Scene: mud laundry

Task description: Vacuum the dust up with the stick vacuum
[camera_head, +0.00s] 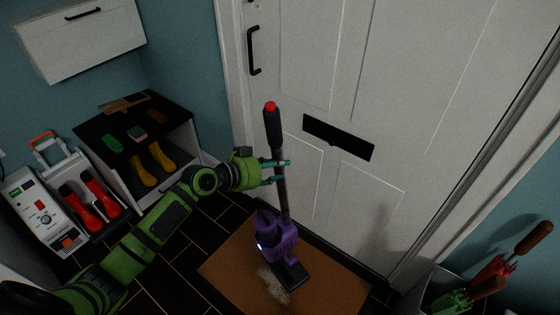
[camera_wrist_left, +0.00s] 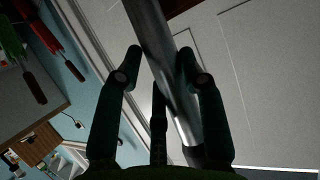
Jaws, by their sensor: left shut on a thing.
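The stick vacuum (camera_head: 277,231) stands nearly upright on the brown doormat (camera_head: 226,262), with a purple body, a dark floor head, a grey tube and a black handle with a red top. A patch of pale dust (camera_head: 272,285) lies on the mat just left of the floor head. My left gripper (camera_head: 281,171) is shut around the vacuum's tube above the purple body. In the left wrist view the fingers (camera_wrist_left: 160,75) sit on both sides of the metal tube (camera_wrist_left: 165,70). My right gripper is not in view.
A white door (camera_head: 400,100) stands right behind the vacuum. A bench (camera_head: 180,125) with yellow boots is at the left, beside a boot-cleaning machine (camera_head: 40,208) with red boots. A bin (camera_head: 415,297) with umbrellas stands at the lower right. Dark tiles (camera_head: 185,252) left of the mat are clear.

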